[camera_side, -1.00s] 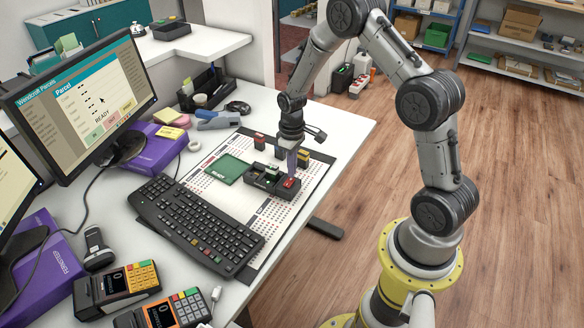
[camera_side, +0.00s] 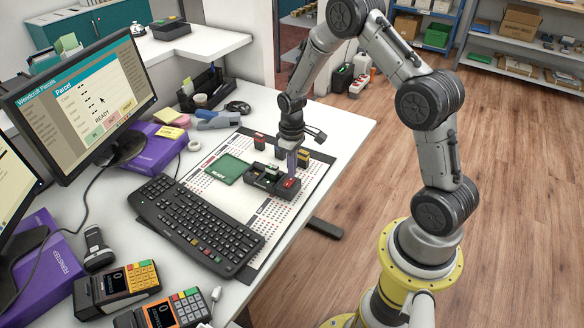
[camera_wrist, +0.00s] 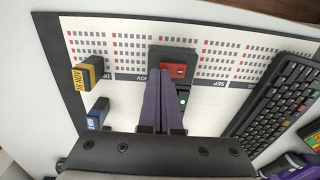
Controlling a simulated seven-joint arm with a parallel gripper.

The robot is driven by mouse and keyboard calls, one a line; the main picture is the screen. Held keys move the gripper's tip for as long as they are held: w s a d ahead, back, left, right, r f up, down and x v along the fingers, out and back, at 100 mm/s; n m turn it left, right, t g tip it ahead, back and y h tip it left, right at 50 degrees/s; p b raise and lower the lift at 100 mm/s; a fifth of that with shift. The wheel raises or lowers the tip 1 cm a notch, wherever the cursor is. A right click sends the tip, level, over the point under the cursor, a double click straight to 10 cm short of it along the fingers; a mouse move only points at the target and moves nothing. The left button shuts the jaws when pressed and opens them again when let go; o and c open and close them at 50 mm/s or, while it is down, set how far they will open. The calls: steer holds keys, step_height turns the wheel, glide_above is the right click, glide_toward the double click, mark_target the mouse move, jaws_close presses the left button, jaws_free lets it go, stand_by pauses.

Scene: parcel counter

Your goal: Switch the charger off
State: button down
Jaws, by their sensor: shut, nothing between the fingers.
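The charger (camera_side: 262,184) is a dark box on the white printed mat. Its red switch (camera_side: 290,183) is at the right end, and the switch also shows in the wrist view (camera_wrist: 179,71). A small green light (camera_wrist: 183,101) shows beside my fingers in the wrist view. My gripper (camera_side: 291,174) points down at the switch end, with its purple fingers (camera_wrist: 161,74) shut together and empty. The fingertips are at the switch's edge and partly cover it. I cannot tell whether they touch it or which way the switch is tipped.
A yellow-labelled block (camera_wrist: 87,76) and a blue-labelled block (camera_wrist: 98,112) stand on the mat near my gripper. A red-topped block (camera_side: 259,141) stands farther back.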

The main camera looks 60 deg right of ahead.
steer(key=shift+f, duration=0.55)
stand_by(0.4)
steer(key=shift+w+r, duration=0.1)
steer(key=shift+r, duration=2.15)
stand_by(1.0)
steer(key=shift+r, duration=1.95)
stand_by(0.8)
steer(key=s+a+r+t, duration=0.2)
steer(key=s+a+r, duration=0.4)
steer(key=s+r, duration=0.4)
steer(key=s+a+r+t, duration=0.3)
steer(key=s+a+r, duration=0.4)
steer(key=s+r, duration=0.3)
steer(key=s, duration=0.3)
steer(key=shift+a+r+t, duration=0.2)
steer(key=shift+r+t, duration=0.1)
steer(key=shift+r, duration=0.05)
